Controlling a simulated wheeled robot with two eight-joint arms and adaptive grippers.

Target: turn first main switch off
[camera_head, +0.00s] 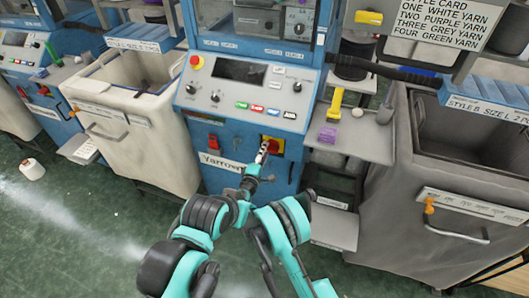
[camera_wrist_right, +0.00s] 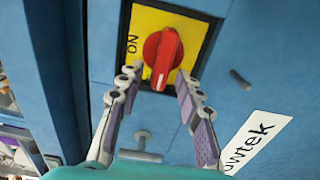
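The main switch is a red rotary knob (camera_wrist_right: 163,52) on a yellow plate (camera_wrist_right: 188,24) on the front of a blue knitting machine (camera_head: 222,176). In the right wrist view the plate's "ON" mark is left of the knob, and the knob's grip runs roughly up and down the picture, slightly tilted. In the head view the yellow plate (camera_head: 278,144) is partly behind my gripper. My right gripper (camera_wrist_right: 158,80) is open and empty, with its two fingertips spread on either side of the knob's lower end. I cannot tell whether they touch it. My left gripper is not in view.
A control panel (camera_head: 240,96) with a red button (camera_head: 196,61) is above the switch. A beige bin (camera_head: 145,140) and a grey bin (camera_head: 440,190) flank the machine.

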